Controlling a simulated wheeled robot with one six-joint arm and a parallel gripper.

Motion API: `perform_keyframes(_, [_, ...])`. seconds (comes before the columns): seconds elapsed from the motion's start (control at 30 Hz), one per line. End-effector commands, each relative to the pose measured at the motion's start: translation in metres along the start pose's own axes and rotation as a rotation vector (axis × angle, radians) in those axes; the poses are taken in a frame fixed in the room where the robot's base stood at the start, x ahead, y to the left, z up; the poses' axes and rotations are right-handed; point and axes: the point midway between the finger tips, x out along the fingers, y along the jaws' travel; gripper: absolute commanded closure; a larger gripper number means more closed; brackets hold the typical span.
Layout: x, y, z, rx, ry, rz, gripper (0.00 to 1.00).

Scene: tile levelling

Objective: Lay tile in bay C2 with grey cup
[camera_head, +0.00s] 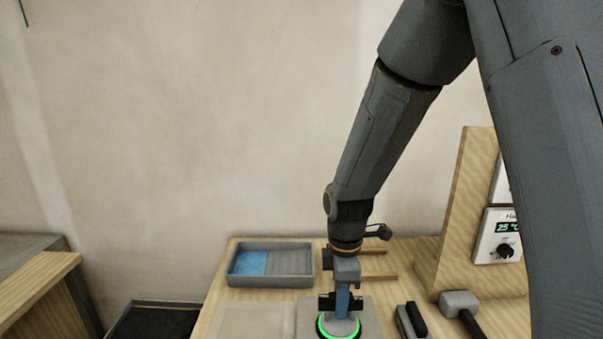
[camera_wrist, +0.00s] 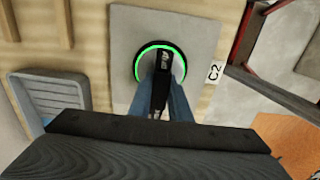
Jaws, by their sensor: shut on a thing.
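The grey cup (camera_head: 338,329) has a lit green ring and sits on the face of a flat grey tile (camera_head: 366,314). In the wrist view the cup (camera_wrist: 143,65) is near the middle of the tile (camera_wrist: 125,28), whose edges look roughly square to the board. My gripper (camera_head: 341,300) is shut on the cup's upright handle, and its blue fingers (camera_wrist: 178,103) reach down to it. The C2 label (camera_wrist: 214,72) is on the wood just right of the tile in the wrist view. What lies under the tile is hidden; I cannot tell whether it touches its bed.
A grey tray (camera_head: 270,283) with blue and grey areas inside stands at the back left. A mallet (camera_head: 460,303) and a black-handled tool (camera_head: 413,321) lie to the right. A panel with a dial (camera_head: 498,237) stands behind them. A pale bay (camera_head: 250,318) at left is clear.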

Motion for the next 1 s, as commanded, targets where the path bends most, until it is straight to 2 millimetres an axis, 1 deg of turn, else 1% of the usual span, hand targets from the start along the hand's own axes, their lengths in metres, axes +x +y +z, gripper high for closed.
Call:
perform_keyframes(0.87, [0.0065, 0.0007, -0.0002, 0.000, 0.000, 0.002, 1.00])
perform_keyframes(0.9, [0.0065, 0.0007, -0.0002, 0.000, 0.000, 0.002, 0.81])
perform_keyframes(0.97, [0.0065, 0.0007, -0.0002, 0.000, 0.000, 0.002, 0.71])
perform_keyframes(1.0, [0.0065, 0.0006, -0.0002, 0.000, 0.000, 0.001, 0.64])
